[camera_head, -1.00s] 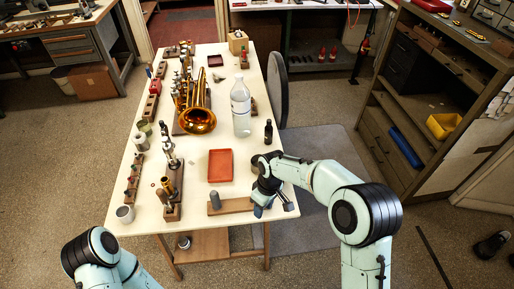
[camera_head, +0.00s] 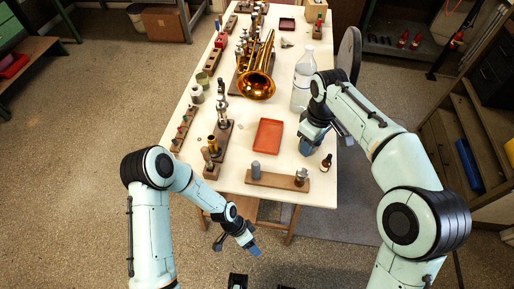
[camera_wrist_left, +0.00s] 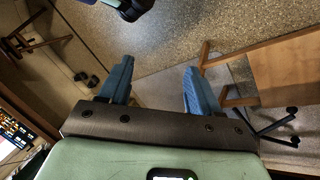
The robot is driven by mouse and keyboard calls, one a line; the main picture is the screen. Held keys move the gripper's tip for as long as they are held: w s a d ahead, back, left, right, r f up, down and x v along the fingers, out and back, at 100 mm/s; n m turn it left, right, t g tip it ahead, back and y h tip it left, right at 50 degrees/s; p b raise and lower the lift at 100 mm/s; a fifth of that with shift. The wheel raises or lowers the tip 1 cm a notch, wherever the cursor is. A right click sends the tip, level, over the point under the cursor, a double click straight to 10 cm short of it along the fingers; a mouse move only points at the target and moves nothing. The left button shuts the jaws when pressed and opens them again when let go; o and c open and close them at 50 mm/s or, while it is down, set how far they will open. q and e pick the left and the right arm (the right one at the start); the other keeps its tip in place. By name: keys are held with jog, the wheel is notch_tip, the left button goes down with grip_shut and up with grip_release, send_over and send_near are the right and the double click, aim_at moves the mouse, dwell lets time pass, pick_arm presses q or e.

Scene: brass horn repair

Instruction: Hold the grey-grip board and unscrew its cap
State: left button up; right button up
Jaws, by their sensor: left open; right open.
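The wooden board (camera_head: 280,181) lies near the front edge of the white table. Its grey grip (camera_head: 255,170) stands upright at the left end. A metallic cap (camera_head: 301,177) sits at the right end; its threads are too small to make out. My right gripper (camera_head: 308,147) is open above the table, behind the cap and apart from it. My left gripper (camera_head: 251,249) is below and in front of the table edge, away from the board. The left wrist view shows its two blue fingers (camera_wrist_left: 160,88) spread with nothing between them.
A red tray (camera_head: 269,136) lies behind the board. A small dark bottle (camera_head: 326,163) stands right of the cap, close to my right gripper. A clear bottle (camera_head: 302,80) and a brass horn (camera_head: 257,85) are farther back. Wooden racks (camera_head: 185,130) line the left side.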

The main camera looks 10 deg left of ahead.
aim_at(256, 171)
pick_arm(q)
jog(key=w+r+m+y, duration=0.1)
jog(key=w+r+m, duration=0.4)
jog(key=m, duration=0.1)
jog(key=w+d+r+m+y, duration=0.1)
jog(key=w+r+m, duration=0.4)
jog(key=r+m, duration=0.1)
jog(key=w+r+m+y, duration=0.1)
jog(key=w+r+m, duration=0.4)
jog(key=r+m, duration=0.1)
jog(key=shift+d+m, duration=0.4)
jog(key=w+a+r+m, duration=0.1)
jog(key=w+r, duration=0.1)
jog(key=r, duration=0.1)
jog(key=w+a+r+m+t+y, duration=0.1)
jog(key=w+r+m, duration=0.1)
jog(key=r, duration=0.2)
jog(key=w+a+r+m+t, duration=0.1)
jog(key=r+m, duration=0.1)
jog(key=r, duration=0.2)
jog(key=shift+w+y, duration=0.4)
jog(key=shift+a, duration=0.15)
notch_tip(256, 171, down, 13)
jog(key=shift+w, duration=0.1)
